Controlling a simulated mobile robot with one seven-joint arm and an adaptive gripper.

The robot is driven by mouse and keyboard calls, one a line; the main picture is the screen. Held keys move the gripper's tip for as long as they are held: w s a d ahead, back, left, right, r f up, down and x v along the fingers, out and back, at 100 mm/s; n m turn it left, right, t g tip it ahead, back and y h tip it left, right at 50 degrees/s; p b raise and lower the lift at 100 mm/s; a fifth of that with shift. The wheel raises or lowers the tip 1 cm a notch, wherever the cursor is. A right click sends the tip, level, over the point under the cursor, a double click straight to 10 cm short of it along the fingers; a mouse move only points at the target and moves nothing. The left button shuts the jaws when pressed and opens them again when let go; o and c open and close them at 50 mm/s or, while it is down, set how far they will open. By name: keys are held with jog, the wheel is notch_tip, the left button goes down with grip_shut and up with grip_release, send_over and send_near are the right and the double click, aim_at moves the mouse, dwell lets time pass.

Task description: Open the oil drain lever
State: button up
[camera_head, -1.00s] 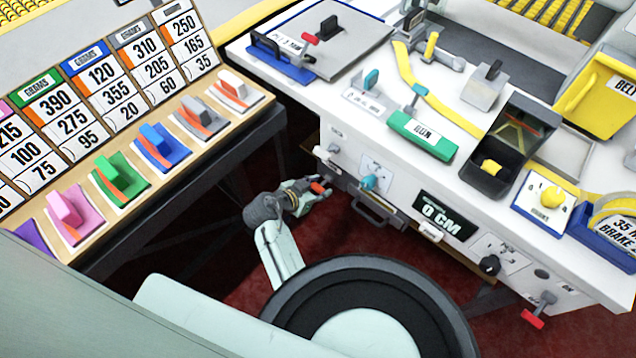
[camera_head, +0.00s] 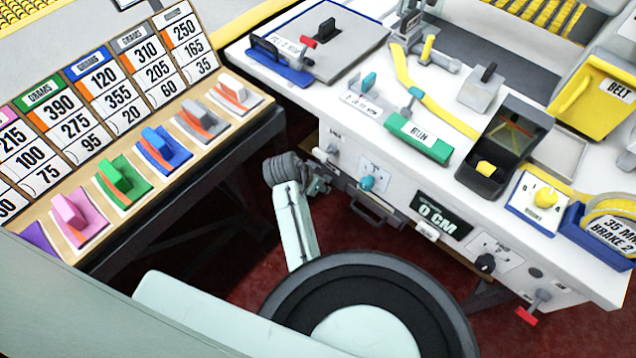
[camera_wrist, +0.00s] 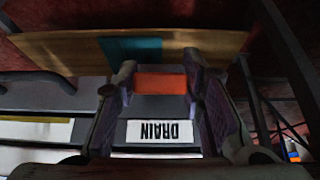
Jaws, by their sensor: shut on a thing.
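The drain lever's orange handle (camera_wrist: 160,84) shows in the wrist view between my two fingers. My gripper (camera_wrist: 158,76) is shut on it, with one finger on each side. A white label reading DRAIN (camera_wrist: 162,132) appears upside down just below the handle. In the head view, my gripper (camera_head: 320,182) is low at the left end of the white machine (camera_head: 345,150), beside its front panel. There my wrist and fingers hide the orange handle, and how far the lever is turned cannot be told.
A teal knob (camera_head: 367,183) and a dark drawer handle (camera_head: 378,211) are on the panel right of my gripper. A table with coloured levers (camera_head: 175,130) stands to the left. Dark red floor (camera_head: 345,240) shows between them.

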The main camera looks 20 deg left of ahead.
jog(key=o, duration=1.2)
jog(key=shift+c, duration=0.2)
jog(key=shift+r, duration=0.1)
jog(key=v, duration=1.2)
